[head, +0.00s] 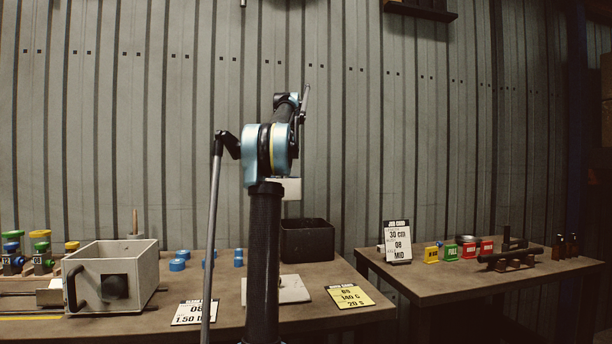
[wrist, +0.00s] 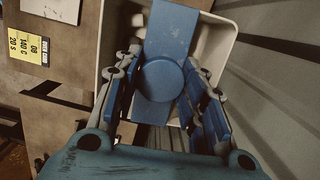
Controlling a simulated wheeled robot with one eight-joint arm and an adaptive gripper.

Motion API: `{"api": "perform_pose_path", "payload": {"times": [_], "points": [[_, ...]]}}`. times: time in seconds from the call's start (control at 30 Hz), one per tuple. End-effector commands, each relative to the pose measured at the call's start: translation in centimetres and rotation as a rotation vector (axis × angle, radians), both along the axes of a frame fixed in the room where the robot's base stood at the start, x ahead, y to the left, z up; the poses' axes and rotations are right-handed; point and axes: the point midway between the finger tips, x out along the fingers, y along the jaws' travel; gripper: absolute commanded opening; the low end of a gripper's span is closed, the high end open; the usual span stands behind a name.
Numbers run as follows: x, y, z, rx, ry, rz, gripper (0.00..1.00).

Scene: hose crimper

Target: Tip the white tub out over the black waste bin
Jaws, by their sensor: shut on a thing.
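The white tub (head: 291,188) shows in part behind my arm in the head view, above the table and roughly over the left part of the black waste bin (head: 307,241). Its depth relative to the bin is hard to tell. In the wrist view the tub's pale rim (wrist: 232,30) surrounds a blue bar with a round blue knob (wrist: 160,80). My gripper (wrist: 163,77) is shut on this blue grip, with a finger on each side. A small pale thing (wrist: 138,20) shows inside the tub, unclear. The tub looks roughly level. The bin's inside is dark.
A grey box with a black handle (head: 112,275) stands at the table's left. Several blue caps (head: 178,264), a pale plate (head: 290,289) and a yellow card (head: 350,296) lie near the bin. A second table (head: 440,285) is at the right. A ribbed wall stands behind.

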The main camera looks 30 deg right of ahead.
Motion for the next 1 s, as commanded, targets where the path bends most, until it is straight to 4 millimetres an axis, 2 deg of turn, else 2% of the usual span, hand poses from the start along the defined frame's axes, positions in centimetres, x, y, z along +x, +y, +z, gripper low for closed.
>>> {"api": "perform_pose_path", "payload": {"times": [0.03, 0.1, 0.2, 0.33, 0.57, 1.0], "points": [[-0.8, -2.1, 0.1, 0.001, 0.0, -0.021, 0.0], [-1.7, -4.3, 0.1, 0.001, 0.0, -0.04, 0.0], [-2.8, -6.7, 0.2, 0.002, 0.0, -0.061, 0.0], [-3.7, -8.4, 0.2, 0.002, -0.001, -0.076, 0.0], [-3.9, -8.6, 0.2, -0.056, 0.014, -0.078, 0.0], [-3.3, -6.7, -0.3, -0.423, 0.091, -0.071, 0.0]]}}
